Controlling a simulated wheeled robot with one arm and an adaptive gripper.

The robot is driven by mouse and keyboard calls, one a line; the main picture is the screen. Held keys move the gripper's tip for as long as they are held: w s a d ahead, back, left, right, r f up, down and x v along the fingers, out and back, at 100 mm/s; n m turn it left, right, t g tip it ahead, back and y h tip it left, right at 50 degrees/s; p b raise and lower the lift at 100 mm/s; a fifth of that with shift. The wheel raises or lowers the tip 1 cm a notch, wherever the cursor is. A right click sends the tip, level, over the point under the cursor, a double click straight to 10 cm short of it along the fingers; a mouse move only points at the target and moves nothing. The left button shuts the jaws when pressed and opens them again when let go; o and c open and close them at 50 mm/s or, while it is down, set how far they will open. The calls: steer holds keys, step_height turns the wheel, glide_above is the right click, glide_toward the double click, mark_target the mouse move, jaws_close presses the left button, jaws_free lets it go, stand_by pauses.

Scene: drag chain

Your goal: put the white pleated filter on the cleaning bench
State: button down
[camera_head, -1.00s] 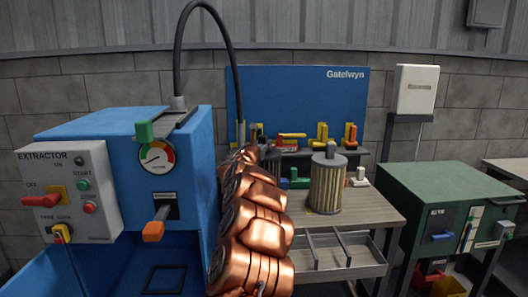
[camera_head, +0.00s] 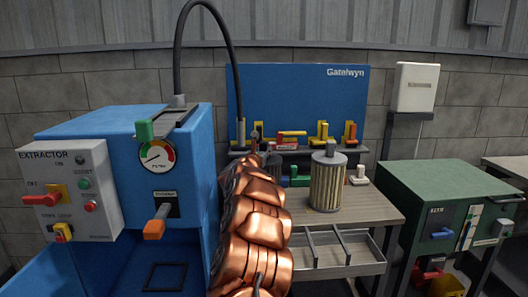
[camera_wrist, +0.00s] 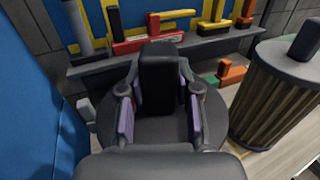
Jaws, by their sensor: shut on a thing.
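In the wrist view my gripper (camera_wrist: 161,103) is shut on the upright black knob of a round dark lid (camera_wrist: 150,130). The sides below this lid are hidden, so I cannot tell whether it belongs to the white pleated filter. A beige pleated filter (camera_head: 327,186) with a grey lid and knob stands upright on a wooden-topped bench (camera_head: 374,207). This filter also shows at the right of the wrist view (camera_wrist: 272,100), close to the held lid but apart from it.
A blue extractor cabinet (camera_head: 190,150) with a black hose stands close at left. A shelf (camera_wrist: 220,44) with coloured blocks and tools runs along the bench's back, under a blue board (camera_head: 300,95). A divided tray (camera_head: 335,268) hangs at the bench front. A green cabinet (camera_head: 440,200) stands right.

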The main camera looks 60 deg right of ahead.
steer(key=shift+f, duration=0.1)
steer(key=c, duration=0.8)
jaws_free()
steer(key=shift+r, duration=0.2)
steer(key=shift+b+v, duration=0.4)
steer(key=shift+v, duration=0.6)
steer(key=shift+b+v, duration=1.15)
steer(key=shift+v, duration=3.9)
steer(key=shift+a, duration=0.1)
